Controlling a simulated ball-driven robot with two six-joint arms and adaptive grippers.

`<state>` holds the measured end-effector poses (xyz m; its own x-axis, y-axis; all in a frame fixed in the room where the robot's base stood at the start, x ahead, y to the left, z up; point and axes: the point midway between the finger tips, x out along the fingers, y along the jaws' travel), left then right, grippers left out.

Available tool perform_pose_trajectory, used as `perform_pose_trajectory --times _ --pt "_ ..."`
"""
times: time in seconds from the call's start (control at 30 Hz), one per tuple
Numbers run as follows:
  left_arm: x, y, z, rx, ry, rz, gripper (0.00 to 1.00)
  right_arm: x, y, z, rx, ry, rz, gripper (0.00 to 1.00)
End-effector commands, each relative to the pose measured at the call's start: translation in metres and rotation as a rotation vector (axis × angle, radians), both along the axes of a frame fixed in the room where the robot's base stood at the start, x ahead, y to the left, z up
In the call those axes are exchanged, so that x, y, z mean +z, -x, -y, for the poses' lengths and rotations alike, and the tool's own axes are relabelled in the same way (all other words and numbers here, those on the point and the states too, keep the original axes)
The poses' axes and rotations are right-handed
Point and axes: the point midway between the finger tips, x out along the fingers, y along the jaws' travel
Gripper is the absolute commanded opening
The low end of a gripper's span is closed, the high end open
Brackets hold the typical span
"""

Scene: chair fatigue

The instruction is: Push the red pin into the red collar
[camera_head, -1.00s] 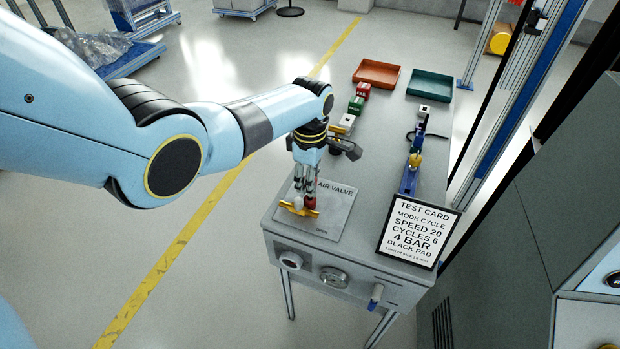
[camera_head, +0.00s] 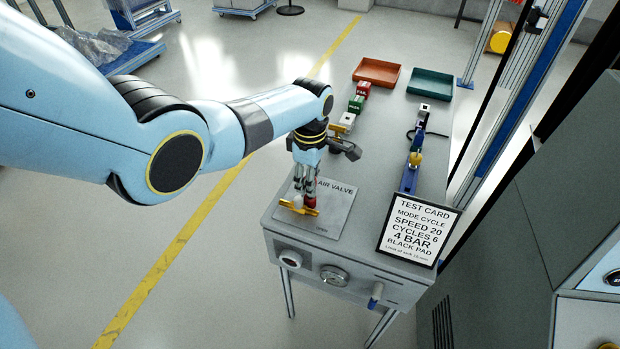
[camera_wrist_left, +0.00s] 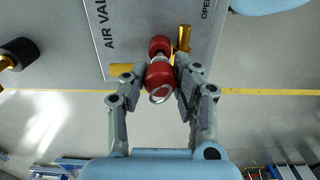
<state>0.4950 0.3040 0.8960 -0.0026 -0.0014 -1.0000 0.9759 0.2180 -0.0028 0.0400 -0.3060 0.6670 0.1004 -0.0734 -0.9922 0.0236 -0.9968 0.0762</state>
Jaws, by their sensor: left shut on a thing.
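My left gripper (camera_head: 306,196) points down over the air valve plate at the near end of the bench. In the left wrist view its fingers (camera_wrist_left: 160,82) are shut on the red pin (camera_wrist_left: 158,74), which has a metal ring at its near end. A second rounded red part (camera_wrist_left: 160,44), seemingly the red collar, shows just beyond the pin, in line with it. I cannot tell how deep the pin sits in it. A yellow valve handle (camera_head: 298,207) lies beside the red parts. My right gripper is not in view.
The air valve plate (camera_head: 340,204) is flat on the grey bench (camera_head: 370,180). A test card (camera_head: 418,230) stands at the right edge, with a blue fixture (camera_head: 409,180) behind it. Green and red blocks, an orange tray (camera_head: 377,72) and a green tray (camera_head: 430,84) are farther back.

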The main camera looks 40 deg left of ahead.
Motion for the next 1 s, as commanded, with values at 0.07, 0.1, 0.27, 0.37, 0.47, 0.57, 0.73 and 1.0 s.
perform_pose_trajectory --times 0.07,0.1,0.27,0.37,0.47,0.57,0.73,1.0 --pt "-0.003 0.0 0.0 0.0 0.0 0.0 0.0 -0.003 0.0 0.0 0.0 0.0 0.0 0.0" --pt "-0.004 0.0 0.0 0.0 0.0 0.0 0.0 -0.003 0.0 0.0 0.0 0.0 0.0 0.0" --pt "-0.008 0.0 0.0 0.0 0.0 0.0 0.0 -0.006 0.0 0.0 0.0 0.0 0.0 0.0" --pt "-0.011 0.0 0.0 0.0 0.0 0.0 0.0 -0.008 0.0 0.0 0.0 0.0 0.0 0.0" --pt "-0.013 0.0 0.0 0.0 0.0 0.0 0.0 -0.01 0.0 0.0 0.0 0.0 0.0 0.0" --pt "-0.016 0.0 0.0 0.0 0.0 0.001 0.0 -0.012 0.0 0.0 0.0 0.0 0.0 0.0" --pt "-0.018 0.0 0.0 0.0 0.0 0.001 0.34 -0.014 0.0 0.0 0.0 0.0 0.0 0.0" --pt "-0.017 0.0 -0.001 0.0 -0.001 0.001 0.55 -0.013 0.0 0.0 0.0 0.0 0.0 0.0"
